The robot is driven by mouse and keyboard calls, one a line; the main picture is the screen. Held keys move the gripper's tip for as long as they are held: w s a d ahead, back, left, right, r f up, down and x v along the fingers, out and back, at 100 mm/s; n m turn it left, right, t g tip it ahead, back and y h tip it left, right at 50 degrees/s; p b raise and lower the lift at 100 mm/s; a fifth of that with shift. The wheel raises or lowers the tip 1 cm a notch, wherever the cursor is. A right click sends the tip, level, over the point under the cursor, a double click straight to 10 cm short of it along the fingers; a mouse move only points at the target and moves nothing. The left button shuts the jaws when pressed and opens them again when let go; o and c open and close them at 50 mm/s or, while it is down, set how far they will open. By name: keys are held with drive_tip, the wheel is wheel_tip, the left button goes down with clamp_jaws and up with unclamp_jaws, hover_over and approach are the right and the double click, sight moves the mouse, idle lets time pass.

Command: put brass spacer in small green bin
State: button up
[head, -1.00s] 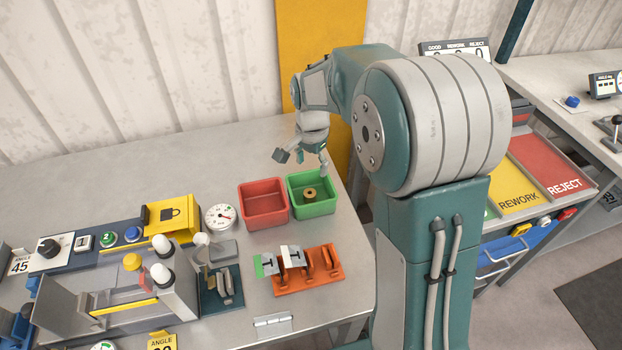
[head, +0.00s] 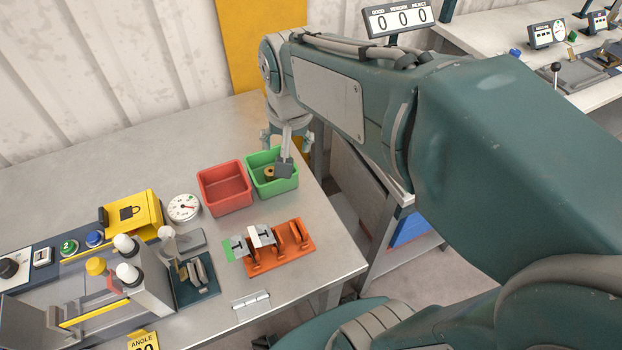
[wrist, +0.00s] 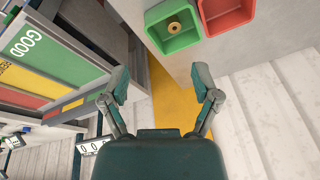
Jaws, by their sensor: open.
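The brass spacer (head: 269,173), a small gold ring, lies inside the small green bin (head: 279,190) on the bench. A fingertip of my gripper partly overlaps the bin's interior in the head view. In the wrist view the spacer (wrist: 174,27) shows plainly on the floor of the green bin (wrist: 183,43), its hole facing up. My gripper (head: 276,154) is by the bin's back right side. Its two fingers are spread wide with nothing between them, as the wrist view also shows (wrist: 161,83).
A red bin (head: 228,207) stands left of the green bin. A dial gauge (head: 184,207), a yellow lock box (head: 133,214) and an orange rack (head: 279,257) of tools are nearby. The bench's right edge is close to the green bin. Bare bench lies behind the bins.

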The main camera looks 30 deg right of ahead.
drive_tip(key=s+n+t, duration=0.2)
drive_tip(key=s+n, duration=0.3)
drive_tip(key=s, duration=0.6)
drive_tip(key=shift+r+t, duration=0.25)
drive_tip(key=shift+t, duration=0.05)
drive_tip(key=shift+s, duration=0.15)
